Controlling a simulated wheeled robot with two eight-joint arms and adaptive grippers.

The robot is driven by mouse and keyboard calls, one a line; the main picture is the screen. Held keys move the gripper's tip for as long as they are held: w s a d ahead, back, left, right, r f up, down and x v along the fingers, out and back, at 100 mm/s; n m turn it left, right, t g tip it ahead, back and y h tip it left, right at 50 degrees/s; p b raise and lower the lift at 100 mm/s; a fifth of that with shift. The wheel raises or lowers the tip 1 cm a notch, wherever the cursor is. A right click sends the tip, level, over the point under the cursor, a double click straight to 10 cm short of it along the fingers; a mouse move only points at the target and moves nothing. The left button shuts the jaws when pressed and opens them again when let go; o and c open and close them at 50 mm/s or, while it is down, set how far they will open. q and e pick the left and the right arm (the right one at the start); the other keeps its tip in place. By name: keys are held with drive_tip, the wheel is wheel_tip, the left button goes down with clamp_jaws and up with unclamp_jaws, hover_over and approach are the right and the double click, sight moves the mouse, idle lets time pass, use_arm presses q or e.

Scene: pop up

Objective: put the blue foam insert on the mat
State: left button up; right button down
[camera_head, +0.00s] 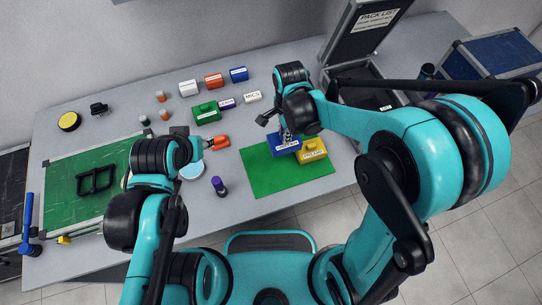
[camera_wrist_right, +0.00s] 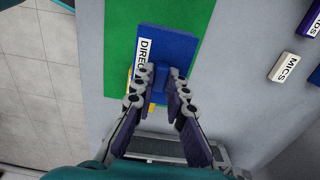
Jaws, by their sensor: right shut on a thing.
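The blue foam insert (camera_head: 284,147) is a flat block with a white label, over the back right part of the small green mat (camera_head: 262,180). My right gripper (camera_head: 286,136) points down on it. In the right wrist view the fingers (camera_wrist_right: 160,85) are shut on a raised blue part of the insert (camera_wrist_right: 172,48), with the mat (camera_wrist_right: 118,45) under and beside it. I cannot tell whether the insert touches the mat. My left gripper (camera_head: 206,144) is by an orange piece (camera_head: 220,142), its fingers too small to read.
A yellow labelled block (camera_head: 314,149) sits on the mat, right beside the insert. A purple-topped cylinder (camera_head: 218,186) stands left of the mat. Several coloured blocks, a green one (camera_head: 207,113) among them, lie behind. An open case (camera_head: 362,90) stands at back right.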

drive_tip(key=shift+s+a+f+b, duration=0.7)
drive_tip(key=shift+a+f, duration=0.35)
drive_tip(key=shift+f, duration=0.4)
drive_tip(key=shift+s+a+f+b, duration=0.65)
drive_tip(key=shift+a+f, duration=0.4)
drive_tip(key=shift+f, duration=0.35)
drive_tip(key=shift+s+a+f+b, duration=0.65)
drive_tip(key=shift+a+f, duration=0.4)
drive_tip(key=shift+f, duration=0.4)
drive_tip(key=shift+w, duration=0.1)
drive_tip(key=shift+f+b, duration=0.25)
drive_tip(key=shift+b, duration=0.05)
drive_tip(key=c, duration=1.5)
unclamp_jaws()
drive_tip(key=shift+r, duration=0.1)
drive_tip(key=shift+c, duration=0.2)
drive_tip(key=shift+r, duration=0.1)
